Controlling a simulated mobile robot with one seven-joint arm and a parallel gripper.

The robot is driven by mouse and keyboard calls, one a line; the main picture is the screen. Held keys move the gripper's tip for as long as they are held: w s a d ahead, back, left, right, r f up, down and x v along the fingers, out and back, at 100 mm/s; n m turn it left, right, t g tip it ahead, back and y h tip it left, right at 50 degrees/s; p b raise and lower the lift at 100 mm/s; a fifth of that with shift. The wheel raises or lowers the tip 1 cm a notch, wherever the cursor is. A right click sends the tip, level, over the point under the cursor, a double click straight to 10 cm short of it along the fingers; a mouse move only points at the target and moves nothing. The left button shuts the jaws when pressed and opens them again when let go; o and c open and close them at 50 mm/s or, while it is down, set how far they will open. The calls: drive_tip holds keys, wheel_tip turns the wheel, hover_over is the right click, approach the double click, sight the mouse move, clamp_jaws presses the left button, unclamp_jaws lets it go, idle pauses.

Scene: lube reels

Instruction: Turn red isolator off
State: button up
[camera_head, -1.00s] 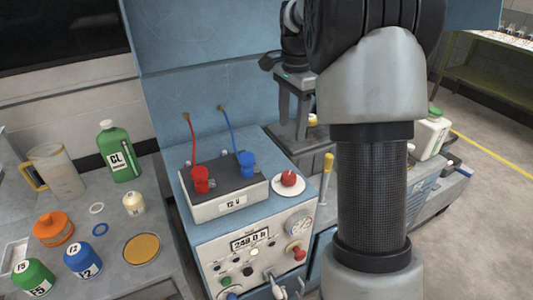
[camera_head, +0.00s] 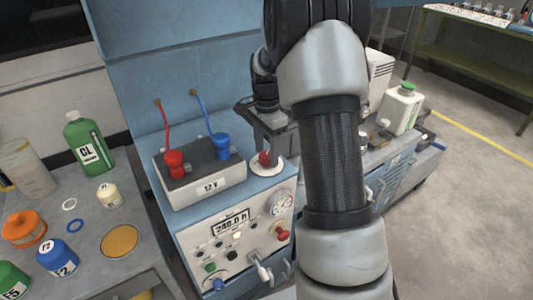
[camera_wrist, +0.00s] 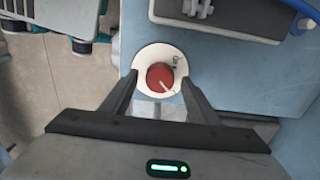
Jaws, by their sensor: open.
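The red isolator (camera_head: 265,159) is a round red knob on a white disc, on top of the blue cabinet (camera_head: 180,225), right of the battery. In the wrist view the isolator knob (camera_wrist: 160,77) has a pale line towards its lower right, and small dark marks show on the disc. My gripper (camera_wrist: 159,82) is open, with one finger on each side of the knob. Whether the fingers touch it cannot be told. In the head view my gripper (camera_head: 274,140) points down at the knob and partly hides it.
A battery (camera_head: 205,187) marked 12 V, with red and blue terminals, stands beside the isolator. A panel with a display (camera_head: 231,222), gauge and switches is below. Bottles and jars, including a green bottle (camera_head: 88,148), stand on the left bench. Open floor lies at the right.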

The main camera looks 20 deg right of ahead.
drive_tip(key=shift+f, duration=0.35)
drive_tip(key=c, duration=1)
drive_tip(key=shift+c, duration=0.2)
